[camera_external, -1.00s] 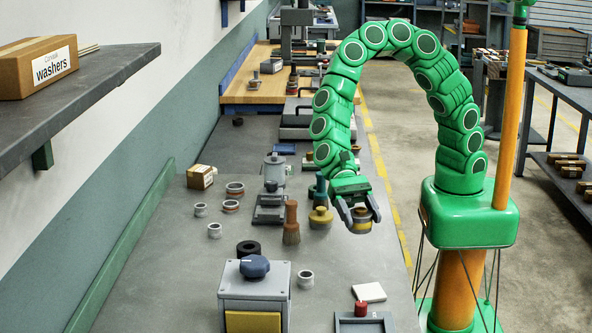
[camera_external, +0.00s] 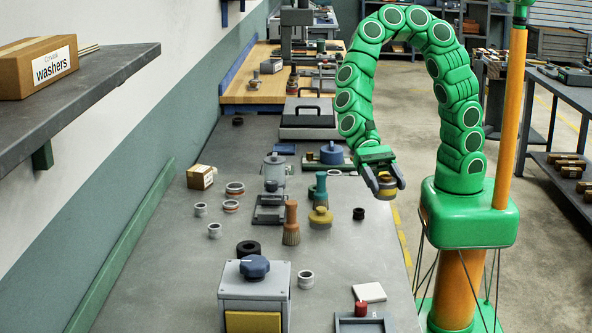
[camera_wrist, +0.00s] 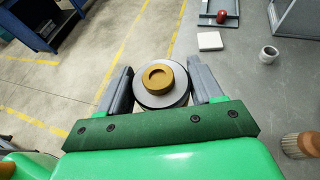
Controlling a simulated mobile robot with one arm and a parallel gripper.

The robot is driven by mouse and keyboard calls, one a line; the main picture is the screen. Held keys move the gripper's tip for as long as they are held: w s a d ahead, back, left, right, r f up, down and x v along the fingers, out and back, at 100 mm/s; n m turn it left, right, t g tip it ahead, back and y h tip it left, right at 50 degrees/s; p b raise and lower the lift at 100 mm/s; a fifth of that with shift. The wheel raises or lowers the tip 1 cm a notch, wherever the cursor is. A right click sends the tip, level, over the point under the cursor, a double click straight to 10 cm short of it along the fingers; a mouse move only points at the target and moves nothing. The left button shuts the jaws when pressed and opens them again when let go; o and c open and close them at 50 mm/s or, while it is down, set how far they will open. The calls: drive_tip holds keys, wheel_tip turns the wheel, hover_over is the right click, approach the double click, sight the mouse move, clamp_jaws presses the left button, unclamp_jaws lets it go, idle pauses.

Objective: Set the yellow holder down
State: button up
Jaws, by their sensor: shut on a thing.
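My gripper (camera_external: 385,188) is shut on the yellow holder (camera_external: 387,194) and holds it up in the air near the right edge of the bench. In the wrist view the holder (camera_wrist: 160,77) sits between the two grey fingers, an ochre round piece with a hollow in its middle on a wider grey disc. The bench edge runs close beside it there, with floor to its left. Its underside is hidden in the wrist view.
Bare bench lies between the brush and the white square.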

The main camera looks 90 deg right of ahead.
drive_tip(key=w+a, duration=0.6)
drive_tip(key=w, duration=0.5)
drive_tip(key=w+a, duration=0.5)
drive_tip(key=w, duration=0.7)
drive_tip(key=shift+n+g, duration=0.3)
drive_tip(key=shift+g, duration=0.1)
drive_tip(key=shift+w+a+f, duration=2.2)
drive_tip(key=shift+w, duration=0.2)
drive_tip(key=shift+w+a+f, duration=2.15)
drive_tip(key=shift+w+f, duration=0.05)
drive_tip(key=shift+w, duration=0.15)
drive_tip(key=shift+f, duration=0.1)
drive_tip(key=shift+w+a+f, duration=0.25)
drive_tip(key=shift+f, duration=1.5)
